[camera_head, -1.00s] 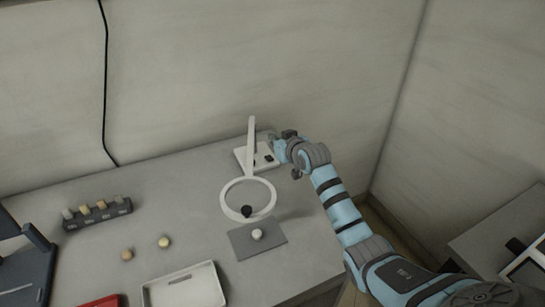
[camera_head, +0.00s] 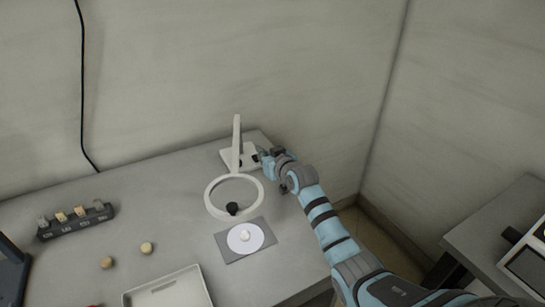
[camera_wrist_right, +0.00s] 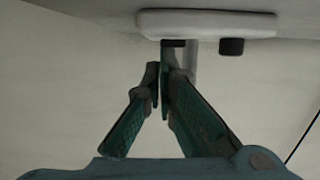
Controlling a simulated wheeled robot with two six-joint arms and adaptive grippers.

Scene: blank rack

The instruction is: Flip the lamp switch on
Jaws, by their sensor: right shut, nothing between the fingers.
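The white lamp has an upright post (camera_head: 237,143), a ring head (camera_head: 211,199) and a flat base (camera_head: 228,154) at the back of the table. A bright white disc (camera_head: 257,231) lies on the grey mat below the ring, like lamp light. My right gripper (camera_head: 262,155) is at the right side of the base, its fingers shut and empty. In the right wrist view, the fingertips (camera_wrist_right: 160,72) are close to a small dark part (camera_wrist_right: 173,43) on the base (camera_wrist_right: 205,22); I cannot tell if they touch. A dark knob (camera_wrist_right: 231,46) is beside it. My left gripper is out of view.
A pale ball (camera_head: 245,236) sits on the mat (camera_head: 232,254). A black knob (camera_head: 232,208) shows at the ring. A dark rack (camera_head: 77,223) stands farther left. Walls close the back and right.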

